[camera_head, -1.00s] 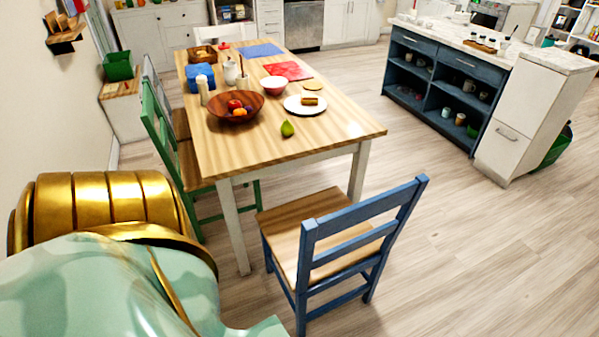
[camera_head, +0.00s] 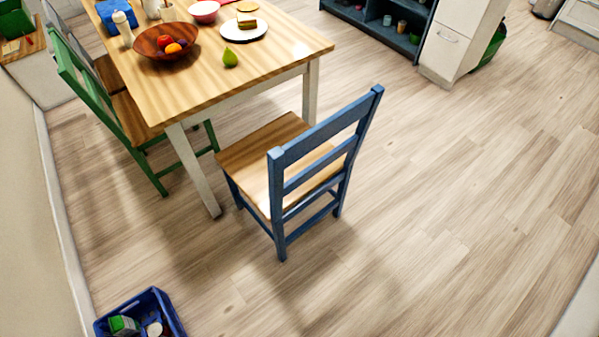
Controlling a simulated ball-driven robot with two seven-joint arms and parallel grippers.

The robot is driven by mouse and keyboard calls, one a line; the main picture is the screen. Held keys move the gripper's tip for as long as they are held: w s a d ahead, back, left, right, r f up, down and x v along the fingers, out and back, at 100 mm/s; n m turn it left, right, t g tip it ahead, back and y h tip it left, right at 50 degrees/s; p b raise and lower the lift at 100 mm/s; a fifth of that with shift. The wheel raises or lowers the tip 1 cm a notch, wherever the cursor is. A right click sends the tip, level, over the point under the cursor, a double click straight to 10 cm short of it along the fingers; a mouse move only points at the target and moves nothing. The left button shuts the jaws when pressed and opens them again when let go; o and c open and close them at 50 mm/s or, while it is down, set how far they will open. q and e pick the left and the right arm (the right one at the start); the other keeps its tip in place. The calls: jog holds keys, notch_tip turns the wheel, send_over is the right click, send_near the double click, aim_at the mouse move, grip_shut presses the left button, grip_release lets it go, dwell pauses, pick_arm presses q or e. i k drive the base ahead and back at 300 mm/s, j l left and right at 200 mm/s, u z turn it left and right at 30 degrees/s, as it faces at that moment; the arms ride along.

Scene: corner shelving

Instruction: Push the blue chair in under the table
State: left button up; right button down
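The blue chair (camera_head: 326,139) has a blue frame and a light wooden seat (camera_head: 262,150). It stands upright on the floor at the near short end of the table, with its back facing right and toward me. The front of its seat is close to the table's near legs, and most of the seat is out from under the top. The wooden table (camera_head: 215,78) has white legs and runs away to the upper left. Neither of my grippers is in view.
A green chair (camera_head: 84,78) stands at the table's left side. A blue crate (camera_head: 172,312) with items lies on the floor at the bottom left. A fruit bowl (camera_head: 167,41), a pear (camera_head: 230,57) and a plate (camera_head: 243,27) are on the table. The floor at right is clear.

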aim_at(277, 165)
jog(key=i+l, duration=0.2)
jog(key=l, duration=0.15)
jog(key=i+l+u, duration=0.1)
jog(key=i+l, duration=0.35)
jog(key=l, duration=0.25)
jog(key=i+l, duration=0.2)
jog(key=l, duration=0.15)
jog(key=i+l+u, duration=0.1)
jog(key=l, duration=0.25)
jog(key=i, duration=0.1)
